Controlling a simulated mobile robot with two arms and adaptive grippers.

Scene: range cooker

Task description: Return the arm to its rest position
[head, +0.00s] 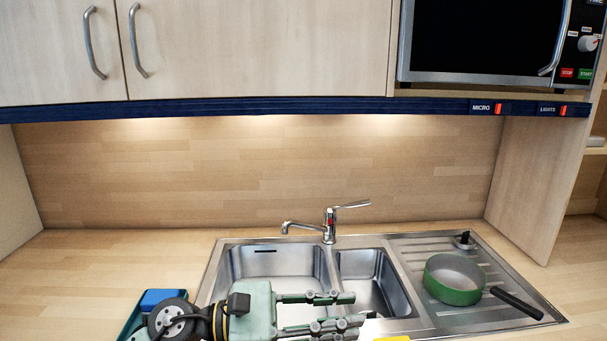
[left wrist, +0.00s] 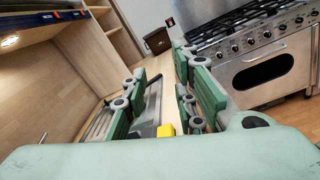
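My left gripper (head: 352,311) is at the bottom middle of the head view, in front of the sink's near edge, with its fingers pointing right. The fingers are apart and nothing shows between them. The left wrist view also shows the spread, empty fingers of this gripper (left wrist: 160,76). My left arm comes in low from the left, and only its end part shows. My right gripper is in neither view.
The steel sink (head: 215,282) has a tap (head: 329,226). A green pan (head: 455,295) rests on the drainer. A blue object (head: 162,298) lies left of the gripper. A yellow object (head: 392,339) shows at the bottom. The wrist view shows a range cooker (left wrist: 270,75).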

